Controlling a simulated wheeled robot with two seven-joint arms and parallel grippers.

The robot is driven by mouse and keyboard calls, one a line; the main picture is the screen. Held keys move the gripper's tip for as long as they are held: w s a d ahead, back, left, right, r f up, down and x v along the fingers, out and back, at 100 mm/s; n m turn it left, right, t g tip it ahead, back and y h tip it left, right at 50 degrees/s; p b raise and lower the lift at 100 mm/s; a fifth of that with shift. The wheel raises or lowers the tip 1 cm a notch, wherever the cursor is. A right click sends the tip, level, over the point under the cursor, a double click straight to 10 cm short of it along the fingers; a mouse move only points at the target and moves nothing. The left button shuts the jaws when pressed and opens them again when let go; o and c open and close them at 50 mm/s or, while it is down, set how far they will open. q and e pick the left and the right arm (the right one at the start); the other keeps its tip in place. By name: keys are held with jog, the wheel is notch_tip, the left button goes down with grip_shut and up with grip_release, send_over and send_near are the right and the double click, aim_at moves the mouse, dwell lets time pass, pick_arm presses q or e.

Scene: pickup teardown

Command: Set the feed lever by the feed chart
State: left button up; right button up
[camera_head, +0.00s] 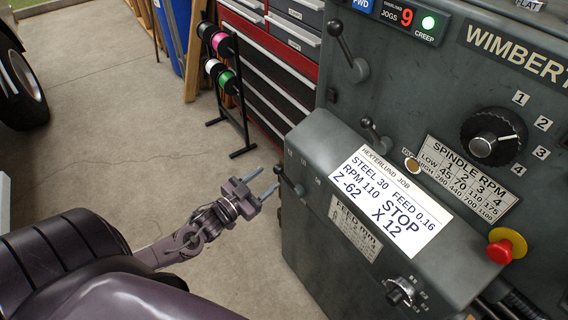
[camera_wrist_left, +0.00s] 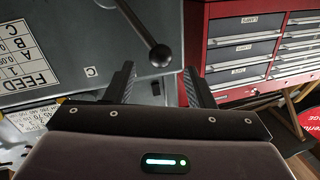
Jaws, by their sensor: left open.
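My left gripper (camera_head: 272,180) is open and empty at the left end of the grey machine's headstock. Its fingers point at a small dark lever (camera_head: 291,183) beside small letter marks, apparently the feed lever. In the left wrist view the lever's black ball knob (camera_wrist_left: 160,55) shows just beyond the gap between the open fingers (camera_wrist_left: 158,82); I cannot tell if they touch. The feed chart (camera_head: 354,229) is a pale plate on the headstock front; part of it, with FEED, A, B and C, shows in the left wrist view (camera_wrist_left: 22,58). My right gripper is out of view.
A white job card (camera_head: 390,203) reads FEED 0.16, RPM 110 and STEEL 30. A red stop button (camera_head: 503,248), a lower knob (camera_head: 399,292) and other levers (camera_head: 348,52) stick out of the machine. A spool rack (camera_head: 232,95) and red tool chest (camera_head: 265,65) stand behind.

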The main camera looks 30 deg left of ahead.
aim_at(279, 168)
pick_arm(q)
jog(key=w, duration=0.3)
jog(key=w+d, duration=0.1)
jog(key=w, duration=0.1)
jog(key=shift+w+f, duration=0.1)
jog(key=shift+w, duration=0.4)
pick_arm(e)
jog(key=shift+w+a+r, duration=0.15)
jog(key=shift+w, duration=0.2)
